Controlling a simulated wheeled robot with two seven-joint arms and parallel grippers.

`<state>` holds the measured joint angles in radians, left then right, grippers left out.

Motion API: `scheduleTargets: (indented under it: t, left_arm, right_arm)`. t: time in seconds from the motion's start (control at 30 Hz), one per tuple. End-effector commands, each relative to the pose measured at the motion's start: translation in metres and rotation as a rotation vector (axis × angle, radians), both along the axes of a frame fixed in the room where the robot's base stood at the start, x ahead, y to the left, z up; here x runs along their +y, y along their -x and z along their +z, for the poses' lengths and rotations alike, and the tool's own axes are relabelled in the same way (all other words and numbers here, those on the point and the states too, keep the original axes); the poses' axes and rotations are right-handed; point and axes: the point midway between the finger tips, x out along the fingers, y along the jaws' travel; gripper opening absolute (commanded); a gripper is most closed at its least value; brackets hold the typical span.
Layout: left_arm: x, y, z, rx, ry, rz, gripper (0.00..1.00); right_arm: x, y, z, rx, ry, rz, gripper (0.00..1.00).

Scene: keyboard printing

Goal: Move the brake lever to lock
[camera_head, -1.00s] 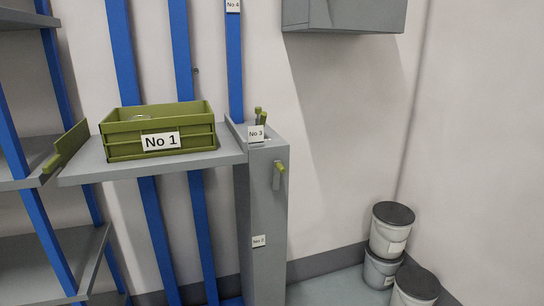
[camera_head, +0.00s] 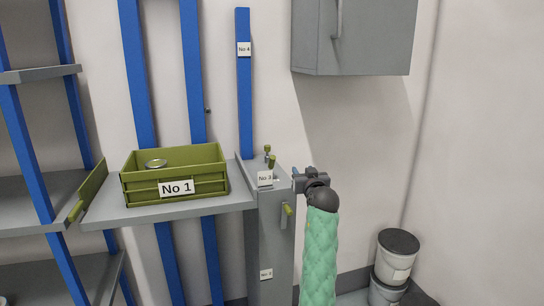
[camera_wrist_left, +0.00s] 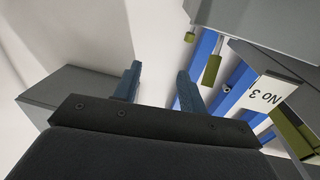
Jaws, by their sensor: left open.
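A grey post (camera_head: 270,240) carries a short green-tipped lever (camera_head: 287,210) on its front right side. Two green-knobbed levers (camera_head: 271,161) stand on its top beside the "No 3" label (camera_head: 265,178). No mark shows which one is the brake lever. My left gripper (camera_head: 298,182) is open and empty, just right of the post top and above the side lever. In the left wrist view, its two blue fingers (camera_wrist_left: 158,85) are apart with nothing between them. A green handle (camera_wrist_left: 211,69) and a green knob (camera_wrist_left: 190,37) lie beyond the right finger, near the upside-down "No 3" label (camera_wrist_left: 263,97).
A green crate (camera_head: 175,189) marked "No 1" sits on the grey shelf (camera_head: 150,213) left of the post. A grey wall cabinet (camera_head: 350,40) hangs above my left arm. Lidded buckets (camera_head: 397,255) stand at right. The space between post and right wall is partly taken by my arm.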

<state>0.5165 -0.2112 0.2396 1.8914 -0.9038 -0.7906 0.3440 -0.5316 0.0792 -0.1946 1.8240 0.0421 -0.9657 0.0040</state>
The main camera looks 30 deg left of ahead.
Motion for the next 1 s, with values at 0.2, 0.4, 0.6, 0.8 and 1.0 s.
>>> scheduleTargets:
  t: [0.2,0.4,0.6,0.8,1.0]
  left_arm:
    - [0.048,0.036,0.011,-0.036,0.053,0.234,0.41]
    - [0.057,0.045,0.010,-0.069,0.084,0.292,0.41]
    - [0.068,0.039,0.012,-0.068,0.081,0.293,0.41]
    - [0.087,0.028,0.013,-0.067,0.081,0.293,0.41]
    - [0.107,0.015,0.012,-0.067,0.081,0.291,0.41]
  right_arm:
    - [-0.014,0.024,-0.005,0.141,0.048,0.001,0.47]
    - [-0.017,0.034,-0.009,0.190,0.062,0.002,0.47]
    - [-0.021,0.042,-0.027,0.194,0.066,0.001,0.47]
    - [-0.027,0.050,-0.058,0.189,0.073,0.001,0.47]
    - [-0.033,0.053,-0.085,0.173,0.080,0.002,0.47]
